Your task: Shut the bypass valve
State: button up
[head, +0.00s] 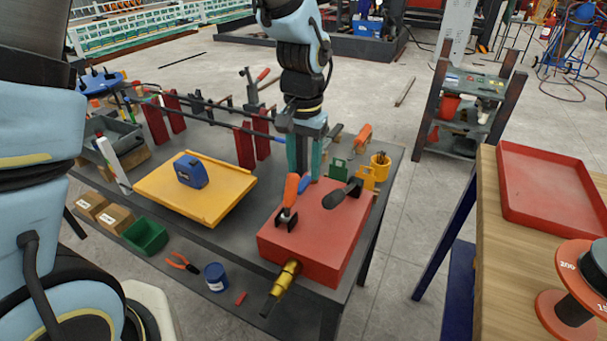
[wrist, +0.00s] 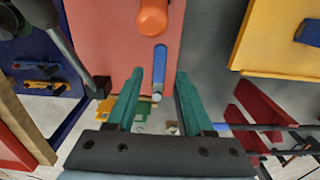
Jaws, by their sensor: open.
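A red box (head: 320,228) stands at the table's front right corner. A brass valve (head: 288,272) sticks out of its front face, with a dark lever (head: 270,301) pointing down toward the front. I cannot tell whether this is the bypass valve. On the box top are an orange handle (head: 290,190), a black-knobbed lever (head: 342,194) and a blue handle (head: 305,183). My gripper (head: 304,173) is open, pointing down over the box's back edge. In the wrist view the blue handle (wrist: 159,68) appears between the open teal fingers; contact cannot be told. The brass valve is out of the wrist view.
Red upright blocks (head: 245,146) stand behind. Pliers (head: 183,262) and a blue tin (head: 216,277) lie in front.

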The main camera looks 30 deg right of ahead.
aim_at(303, 183)
notch_tip(303, 183, up, 8)
jog(key=b, duration=0.1)
jog(key=shift+a, duration=0.1)
dwell(0.5)
